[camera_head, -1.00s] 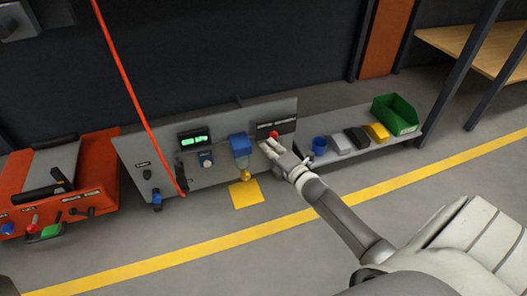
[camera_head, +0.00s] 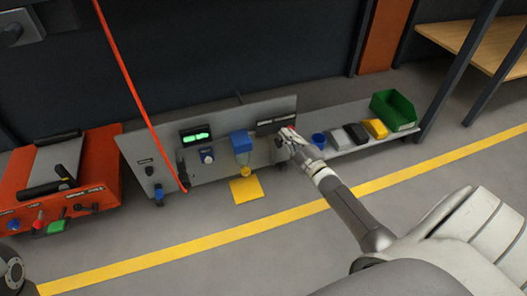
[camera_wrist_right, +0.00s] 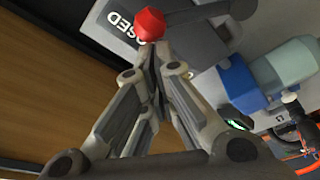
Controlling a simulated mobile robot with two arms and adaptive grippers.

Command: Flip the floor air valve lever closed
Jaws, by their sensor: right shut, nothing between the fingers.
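The lever's red knob (camera_head: 291,128) shows at the right end of the grey floor panel (camera_head: 220,170), just beyond my right gripper (camera_head: 284,141). In the right wrist view the red knob (camera_wrist_right: 150,25) sits at the tips of my right gripper (camera_wrist_right: 152,52). The fingers are shut with nothing between them, and the tips appear to be right against or just below the knob. A grey lever arm (camera_wrist_right: 205,14) runs right from the knob. A label (camera_wrist_right: 122,25) with only the letters "OSED" readable is beside it. My left gripper is not in view.
A blue-topped unit (camera_head: 241,142) with a yellow bottom stands left of my gripper, above a yellow floor square (camera_head: 246,189). A low shelf (camera_head: 345,146) with a blue cup, small boxes and a green bin (camera_head: 394,111) is to the right. A red hose (camera_head: 130,80) hangs at left.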

